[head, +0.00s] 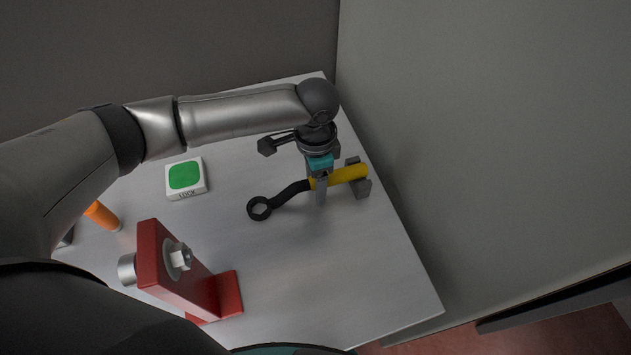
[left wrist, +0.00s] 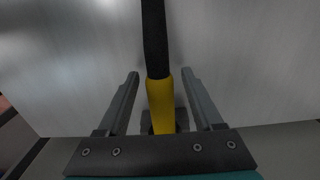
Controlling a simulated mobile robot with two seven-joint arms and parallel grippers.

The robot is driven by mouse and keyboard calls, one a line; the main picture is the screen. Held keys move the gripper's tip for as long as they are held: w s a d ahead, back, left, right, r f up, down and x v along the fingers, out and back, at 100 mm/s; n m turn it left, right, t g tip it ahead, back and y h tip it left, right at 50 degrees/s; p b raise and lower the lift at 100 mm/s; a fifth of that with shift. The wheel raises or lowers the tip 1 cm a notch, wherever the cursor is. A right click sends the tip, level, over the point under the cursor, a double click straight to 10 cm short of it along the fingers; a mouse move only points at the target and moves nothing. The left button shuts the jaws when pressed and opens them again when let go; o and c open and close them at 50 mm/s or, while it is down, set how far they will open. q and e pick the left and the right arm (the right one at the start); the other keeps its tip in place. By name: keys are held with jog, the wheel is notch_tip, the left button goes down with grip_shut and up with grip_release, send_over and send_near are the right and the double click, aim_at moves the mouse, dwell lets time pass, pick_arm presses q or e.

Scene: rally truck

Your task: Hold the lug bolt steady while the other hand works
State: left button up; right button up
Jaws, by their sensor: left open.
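The lug bolt (head: 181,260) shows as a silver hex head on a round washer, on the upright plate of a red bracket (head: 163,262) at the table's lower left. A wrench with a black ring end and a yellow handle (head: 346,175) lies toward the table's right side. My left gripper (head: 320,196) is over the wrench, away from the bolt. In the left wrist view, the left gripper (left wrist: 160,78) is open, with the yellow handle (left wrist: 160,103) between its fingers and a gap on each side. My right gripper is not in view.
A grey rest (head: 360,187) is at the handle's end. A white box with a green top marked LOCK (head: 186,178) and an orange cylinder (head: 102,215) are on the left of the grey table (head: 350,290). Walls stand behind and right. The front right of the table is clear.

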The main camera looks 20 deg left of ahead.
pick_arm(q)
notch_tip(320, 180, up, 15)
jog(key=p, duration=0.3)
jog(key=shift+a, duration=0.2)
jog(key=shift+r, duration=0.1)
